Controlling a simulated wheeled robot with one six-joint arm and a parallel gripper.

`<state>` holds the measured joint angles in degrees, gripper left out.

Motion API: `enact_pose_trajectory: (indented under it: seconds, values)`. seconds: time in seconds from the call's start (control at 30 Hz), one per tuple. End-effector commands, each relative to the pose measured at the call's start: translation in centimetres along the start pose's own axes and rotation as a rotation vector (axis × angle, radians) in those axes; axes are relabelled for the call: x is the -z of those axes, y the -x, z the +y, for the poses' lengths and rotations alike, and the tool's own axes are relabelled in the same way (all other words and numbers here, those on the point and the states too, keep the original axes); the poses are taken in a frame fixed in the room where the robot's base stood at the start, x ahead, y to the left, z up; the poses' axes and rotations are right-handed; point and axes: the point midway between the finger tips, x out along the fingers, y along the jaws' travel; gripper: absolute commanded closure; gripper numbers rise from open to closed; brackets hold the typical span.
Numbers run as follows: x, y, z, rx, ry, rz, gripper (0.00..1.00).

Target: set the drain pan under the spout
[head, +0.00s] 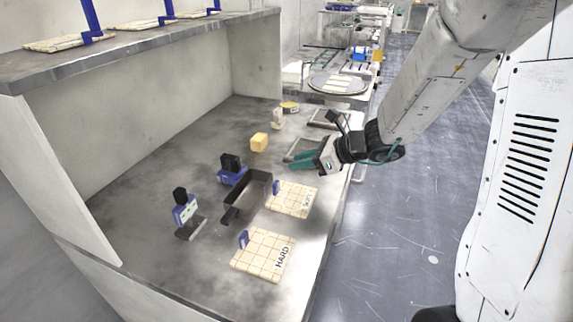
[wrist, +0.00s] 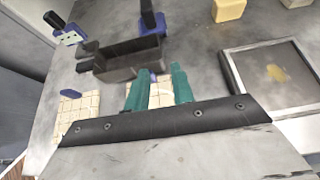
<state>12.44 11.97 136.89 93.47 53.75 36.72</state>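A dark open trough (head: 252,186), which looks like the drain pan, lies on the grey bench beside two tiled pads. It also shows in the wrist view (wrist: 128,62), just beyond my fingertips and apart from them. My gripper (head: 288,160) is at the bench's right side, to the right of the trough and above the bench. Its two teal fingers (wrist: 160,78) are spread, with a gap and nothing held between them. I cannot clearly pick out a spout. A black block on a blue base (head: 232,170) stands just behind the trough.
The tiled HARD pad (head: 263,255) and SOFT pad (head: 292,198) lie in front. A blue stand with a black knob (head: 185,210) is left. A yellow block (head: 259,142) stands behind. A stained framed tray (wrist: 285,75) lies right.

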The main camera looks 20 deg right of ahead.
Motion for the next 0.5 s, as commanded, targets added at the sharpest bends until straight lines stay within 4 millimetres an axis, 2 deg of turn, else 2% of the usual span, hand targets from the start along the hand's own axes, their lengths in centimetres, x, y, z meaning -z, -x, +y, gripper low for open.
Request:
enact_pose_trajectory:
  seconds: [0.23, 0.33, 0.43, 0.5]
  values:
    - [0.0, 0.9, 0.1, -0.002, 0.003, 0.0, 0.76]
    - [-0.7, 1.3, 1.0, -0.026, 0.059, 0.005, 0.76]
    - [-2.3, 2.4, 3.7, -0.098, 0.228, 0.025, 0.76]
    - [-3.5, 3.7, 6.6, -0.178, 0.414, 0.049, 0.76]
